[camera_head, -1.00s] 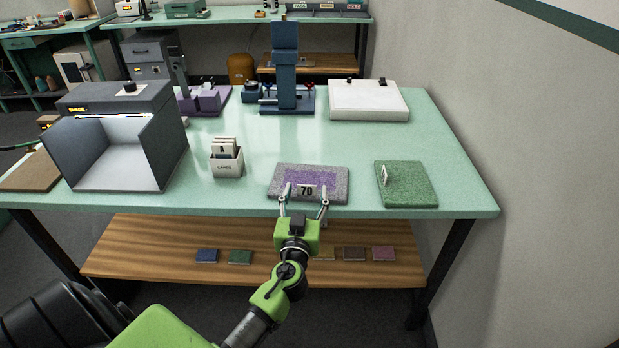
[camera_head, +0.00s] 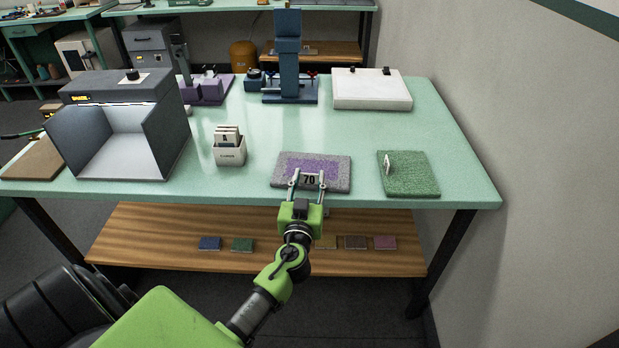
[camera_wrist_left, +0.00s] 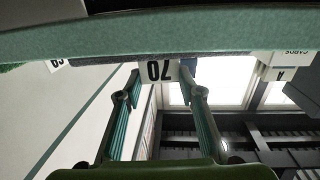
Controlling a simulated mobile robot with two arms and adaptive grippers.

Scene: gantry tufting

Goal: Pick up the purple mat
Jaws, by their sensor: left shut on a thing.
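The purple mat (camera_head: 312,163), a flat pad with a purple middle and a speckled grey border, lies near the table's front edge in the head view. A small white card marked 70 (camera_head: 309,180) is at its front part; it also shows upside down in the left wrist view (camera_wrist_left: 160,71). My left gripper (camera_head: 307,176) comes from the front, with one finger at each side edge of the card, and is shut on it. In the left wrist view the fingertips (camera_wrist_left: 162,75) flank the card. The mat's underside is hidden. My right gripper is not in view.
A green mat (camera_head: 410,174) with a small card lies to the right. A white box of cards (camera_head: 229,155) stands to the left, beside a grey open booth (camera_head: 125,150). A white slab (camera_head: 372,92) and a blue press (camera_head: 288,60) stand behind. The table's middle (camera_head: 300,130) is clear.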

